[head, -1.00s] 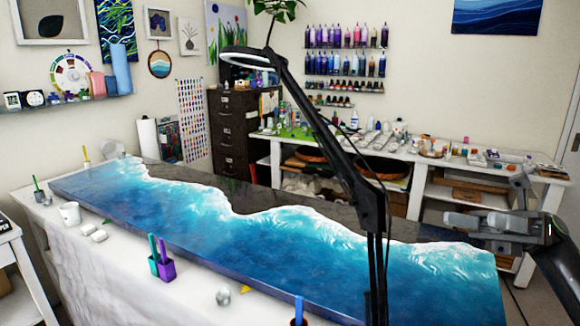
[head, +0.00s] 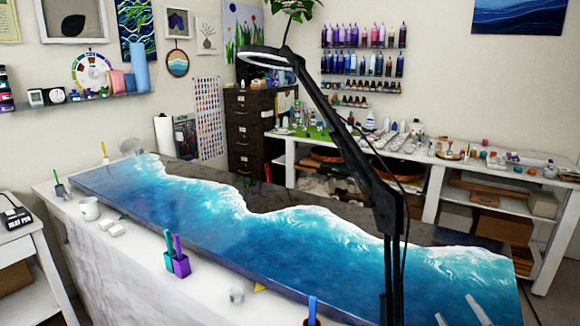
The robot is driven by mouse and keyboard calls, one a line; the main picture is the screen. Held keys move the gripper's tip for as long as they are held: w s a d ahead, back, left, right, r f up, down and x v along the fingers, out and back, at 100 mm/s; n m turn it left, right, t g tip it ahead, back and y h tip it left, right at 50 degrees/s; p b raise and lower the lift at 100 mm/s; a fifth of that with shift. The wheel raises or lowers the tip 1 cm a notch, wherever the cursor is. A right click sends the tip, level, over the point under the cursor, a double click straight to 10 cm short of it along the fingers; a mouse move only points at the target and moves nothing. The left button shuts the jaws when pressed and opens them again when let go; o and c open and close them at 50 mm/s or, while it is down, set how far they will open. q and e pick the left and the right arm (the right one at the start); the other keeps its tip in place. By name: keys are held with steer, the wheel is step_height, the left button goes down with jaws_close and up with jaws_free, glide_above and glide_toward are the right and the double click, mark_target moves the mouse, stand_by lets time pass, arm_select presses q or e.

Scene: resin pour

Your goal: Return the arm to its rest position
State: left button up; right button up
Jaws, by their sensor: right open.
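Only the two pale fingertips of my right gripper (head: 459,314) show, at the bottom right edge of the head view. They are apart with nothing visible between them, and the rest of that arm is out of frame. They appear in front of the near right end of the long resin panel (head: 300,250), which has a blue ocean and white wave pattern with a dark strip behind. I cannot tell their height above it. My left gripper is not in view.
A black lamp arm (head: 350,150) rises in front of the panel. Purple and teal holders (head: 180,263), a white mug (head: 89,209) and a small clear cup (head: 236,295) stand along the front edge. A white shelf bench (head: 430,170) stands behind.

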steer(key=s+a+f+m+g+h, duration=0.1)
steer(key=s+f+m+g, duration=0.4)
steer(key=s+f+g, duration=0.65)
steer(key=s+a+f+m+g+h, duration=0.15)
steer(key=s+f+m+g, duration=0.5)
steer(key=s, duration=1.05)
step_height(320, 180, down, 33)
steer(key=d+n+t+b, duration=0.1)
steer(key=b, duration=0.5)
steer(key=s+a+f+g+b, duration=0.1)
steer(key=s+f+b, duration=0.3)
steer(key=s+f, duration=1.1)
step_height(320, 180, down, 4)
steer(key=shift+s+y, duration=0.15)
steer(key=shift+y, duration=0.3)
